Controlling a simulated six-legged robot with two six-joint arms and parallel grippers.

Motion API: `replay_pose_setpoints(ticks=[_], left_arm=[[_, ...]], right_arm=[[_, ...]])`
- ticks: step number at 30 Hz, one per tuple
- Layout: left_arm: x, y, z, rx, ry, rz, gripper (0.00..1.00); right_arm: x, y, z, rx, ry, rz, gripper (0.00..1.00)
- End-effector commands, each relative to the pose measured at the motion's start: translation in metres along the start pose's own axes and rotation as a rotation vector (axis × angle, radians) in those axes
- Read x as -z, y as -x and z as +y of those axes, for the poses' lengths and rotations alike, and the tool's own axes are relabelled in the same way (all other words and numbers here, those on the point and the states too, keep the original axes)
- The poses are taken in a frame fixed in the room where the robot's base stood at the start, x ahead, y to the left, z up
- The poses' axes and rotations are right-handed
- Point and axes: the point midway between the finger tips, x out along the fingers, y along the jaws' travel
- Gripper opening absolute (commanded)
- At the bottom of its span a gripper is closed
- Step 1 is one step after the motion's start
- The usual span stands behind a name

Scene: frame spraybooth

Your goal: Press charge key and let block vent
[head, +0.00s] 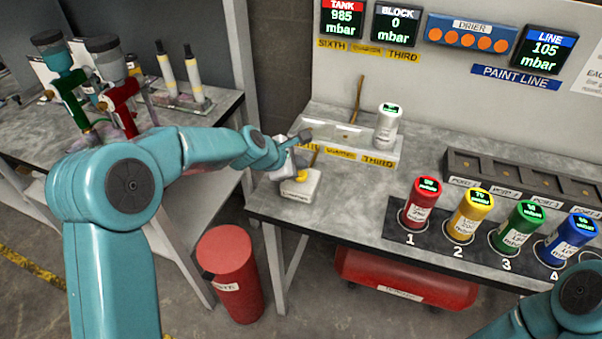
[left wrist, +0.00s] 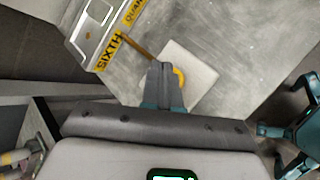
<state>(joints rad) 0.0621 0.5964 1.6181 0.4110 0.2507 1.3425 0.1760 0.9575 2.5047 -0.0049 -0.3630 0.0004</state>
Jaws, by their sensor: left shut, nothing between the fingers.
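The charge key is a yellow button (head: 302,176) on a small white box (head: 298,188) at the bench's front left corner. In the left wrist view the yellow button (left wrist: 180,76) shows partly behind the fingertips, on the white box (left wrist: 204,74). My left gripper (head: 301,168) is shut and empty, its tips right over or beside the button; I cannot tell whether they touch it. The pale block (head: 400,147) behind it carries SIXTH, QUARTER and THIRD labels. The BLOCK display (head: 397,22) reads 0 mbar. My right gripper is out of view.
A grey canister (head: 386,130) stands on the block's right end. A brown lever (left wrist: 139,48) lies close to the left fingers. TANK (head: 342,18) reads 985, LINE (head: 544,48) 105. Several coloured cans, such as the red one (head: 421,205), stand at right. A red bin (head: 230,275) is below.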

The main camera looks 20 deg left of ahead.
Motion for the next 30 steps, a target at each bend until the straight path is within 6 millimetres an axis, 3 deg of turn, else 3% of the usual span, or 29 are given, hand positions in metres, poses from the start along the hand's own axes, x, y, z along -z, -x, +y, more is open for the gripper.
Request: replay_pose_setpoints(ticks=[30], left_arm=[[0.0043, -0.0056, -0.0046, 0.000, 0.001, 0.000, 0.00]], right_arm=[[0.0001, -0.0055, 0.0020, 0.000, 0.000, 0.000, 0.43]])
